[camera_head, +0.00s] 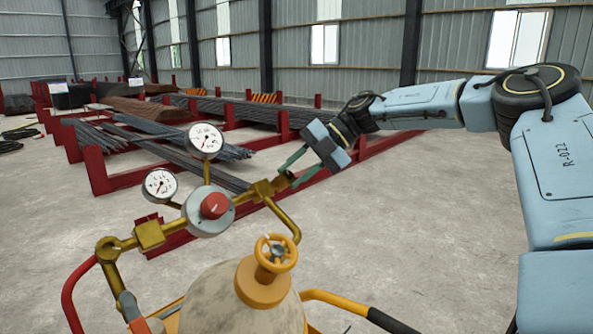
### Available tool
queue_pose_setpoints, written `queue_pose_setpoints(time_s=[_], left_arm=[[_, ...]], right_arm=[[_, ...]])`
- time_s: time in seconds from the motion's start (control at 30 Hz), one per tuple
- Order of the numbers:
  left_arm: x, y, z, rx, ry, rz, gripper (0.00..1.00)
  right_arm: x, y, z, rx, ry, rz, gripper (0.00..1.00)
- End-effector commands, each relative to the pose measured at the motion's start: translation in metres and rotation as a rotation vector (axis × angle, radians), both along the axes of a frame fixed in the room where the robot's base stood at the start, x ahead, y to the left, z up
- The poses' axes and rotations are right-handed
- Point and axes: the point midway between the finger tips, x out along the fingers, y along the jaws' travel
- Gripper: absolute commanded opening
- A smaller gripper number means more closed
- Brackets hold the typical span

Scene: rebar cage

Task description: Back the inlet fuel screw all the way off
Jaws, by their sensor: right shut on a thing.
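A brass regulator with a round grey body and a red knob (214,206) stands over a pale tank (228,297). A small brass piece (282,181) at the right end of the regulator's bar looks like the inlet fuel screw. My right gripper (289,178) reaches down to it from the upper right, with its two greenish fingers shut on the screw. The fingers partly hide the screw, so its thread and how far out it is cannot be seen. My left gripper is not in view.
Red racks with steel bars (190,162) stand behind. The concrete floor (420,230) is clear at right.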

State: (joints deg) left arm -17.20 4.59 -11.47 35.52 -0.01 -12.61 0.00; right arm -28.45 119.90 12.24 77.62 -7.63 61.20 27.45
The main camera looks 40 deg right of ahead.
Motion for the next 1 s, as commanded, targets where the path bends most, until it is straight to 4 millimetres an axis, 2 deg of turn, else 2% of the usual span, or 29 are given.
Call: queue_pose_setpoints(time_s=[0.4, 0.93, 0.97, 1.0], left_arm=[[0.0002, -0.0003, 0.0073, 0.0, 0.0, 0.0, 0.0], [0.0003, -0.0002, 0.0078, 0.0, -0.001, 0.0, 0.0], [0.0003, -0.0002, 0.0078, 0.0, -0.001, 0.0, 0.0], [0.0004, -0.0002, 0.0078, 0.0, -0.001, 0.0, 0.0]], right_arm=[[0.0012, 0.001, 0.0013, -0.133, -0.011, 0.112, 0.06], [0.0013, 0.0011, 0.0011, -0.148, -0.013, 0.125, 0.06], [0.0013, 0.001, 0.0011, -0.148, -0.013, 0.125, 0.32], [0.0013, 0.001, 0.0011, -0.148, -0.012, 0.125, 0.38]])
